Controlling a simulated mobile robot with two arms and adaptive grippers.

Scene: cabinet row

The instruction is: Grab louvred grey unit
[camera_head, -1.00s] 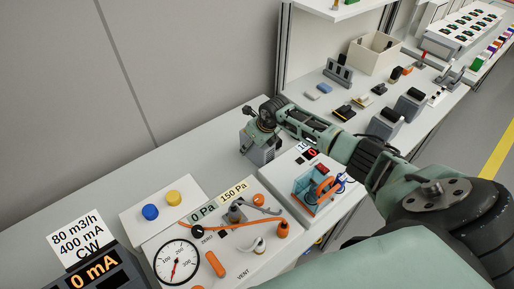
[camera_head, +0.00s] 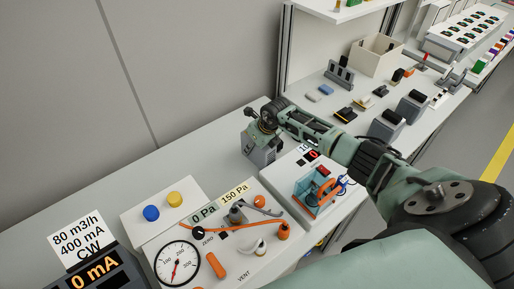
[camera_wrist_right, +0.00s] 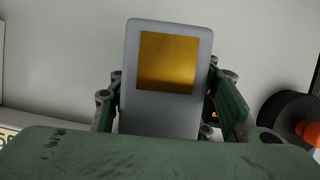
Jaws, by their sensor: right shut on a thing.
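The grey unit (camera_head: 261,155) stands upright on the light bench, near its back edge by the wall. My right gripper (camera_head: 262,122) is at its top, shut on it. In the right wrist view the grey unit (camera_wrist_right: 160,111) sits between the two fingers of my right gripper (camera_wrist_right: 168,92), one on each side. A gold square panel shows on its face there. The louvres cannot be made out clearly. My green palm hides the unit's near end in that view. My left gripper is not in view.
A box with blue and yellow buttons (camera_head: 163,206) is to the left. Several dark blocks and a bin (camera_head: 372,58) stand farther right.

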